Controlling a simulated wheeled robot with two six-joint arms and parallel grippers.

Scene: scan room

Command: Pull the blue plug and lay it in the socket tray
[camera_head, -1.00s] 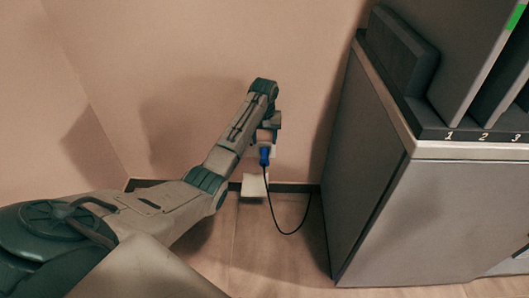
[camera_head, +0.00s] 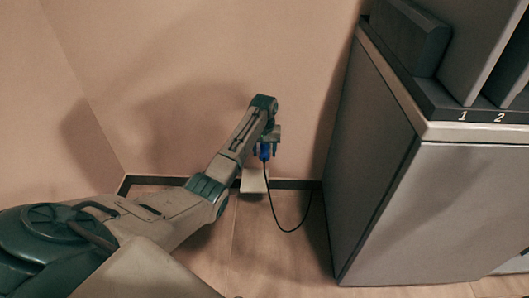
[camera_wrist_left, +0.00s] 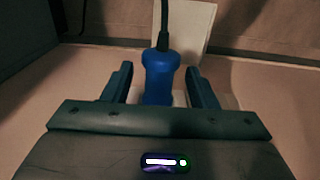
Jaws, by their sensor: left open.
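The blue plug (camera_head: 265,152) shows in the head view at the end of my left arm, with a black cable hanging from it in a loop toward the cabinet. In the left wrist view the blue plug (camera_wrist_left: 158,78) stands between the two fingers of my left gripper (camera_wrist_left: 158,88). The gripper is open, with a gap visible on both sides of the plug. In the head view my left gripper (camera_head: 266,148) is around the plug, in front of the wall. No socket tray can be made out for certain. My right gripper is not in view.
A pale plate (camera_head: 254,181) is low by the wall below the plug; it also shows behind the plug in the left wrist view (camera_wrist_left: 190,28). A grey cabinet (camera_head: 440,220) with numbered slots on top stands at the right. Wooden floor lies between.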

